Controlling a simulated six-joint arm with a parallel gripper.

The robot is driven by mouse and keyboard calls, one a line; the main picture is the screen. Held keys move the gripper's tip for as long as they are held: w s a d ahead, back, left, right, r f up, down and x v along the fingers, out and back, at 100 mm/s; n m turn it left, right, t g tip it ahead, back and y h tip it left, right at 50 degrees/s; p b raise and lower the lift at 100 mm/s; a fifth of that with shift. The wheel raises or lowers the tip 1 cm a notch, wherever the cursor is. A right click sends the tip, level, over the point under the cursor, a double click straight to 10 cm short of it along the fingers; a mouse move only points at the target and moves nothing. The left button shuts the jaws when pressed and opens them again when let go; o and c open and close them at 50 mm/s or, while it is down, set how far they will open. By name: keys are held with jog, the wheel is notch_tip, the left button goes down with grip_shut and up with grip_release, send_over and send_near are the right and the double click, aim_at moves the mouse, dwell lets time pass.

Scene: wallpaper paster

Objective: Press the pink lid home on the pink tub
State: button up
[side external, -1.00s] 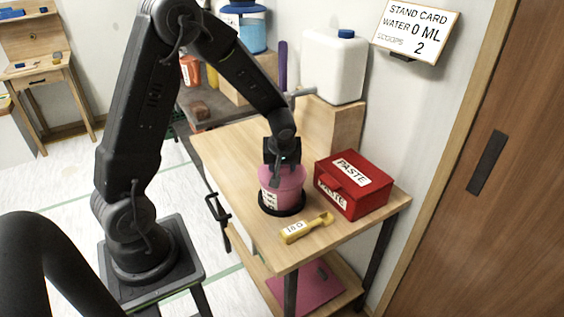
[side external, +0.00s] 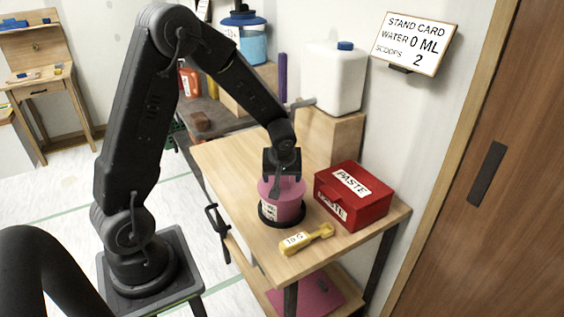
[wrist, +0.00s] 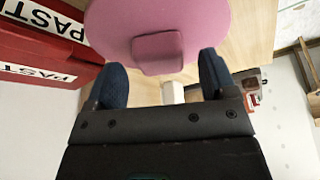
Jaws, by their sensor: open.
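The pink tub (side external: 288,210) stands upright in a black ring (side external: 265,222) on the wooden table. The pink lid (side external: 296,187) is at its top, partly hidden by my gripper. I cannot tell whether the lid is fully seated. My gripper (side external: 277,188) points down at the lid. In the wrist view, the lid (wrist: 150,20) is a round pink disc with a raised pink tab (wrist: 158,53) at its near edge. My gripper (wrist: 163,78) is open, with its dark fingers on either side below the tab and nothing held between them.
A red paste box (side external: 352,196) sits close to the right of the tub. A yellow scoop (side external: 306,239) lies in front. A white water container (side external: 332,78) stands on a wooden block (side external: 335,135) behind. The table's left part (side external: 230,160) is clear.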

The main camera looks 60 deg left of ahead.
jog(key=v, duration=1.2)
jog(key=shift+d+r, duration=0.15)
jog(key=shift+r, duration=0.15)
jog(key=shift+s, duration=0.15)
jog(key=s+d+r+m+t+h, duration=0.1)
jog(key=s+d+r+m+h, duration=0.1)
jog(key=s+d+r+m, duration=0.2)
jog(key=s+d+r+m+t+h, duration=0.1)
jog(key=s+d+r+m, duration=0.3)
jog(key=s+d+m, duration=0.4)
jog(key=s+t, duration=0.1)
jog(key=s, duration=0.2)
jog(key=shift+s+h, duration=0.4)
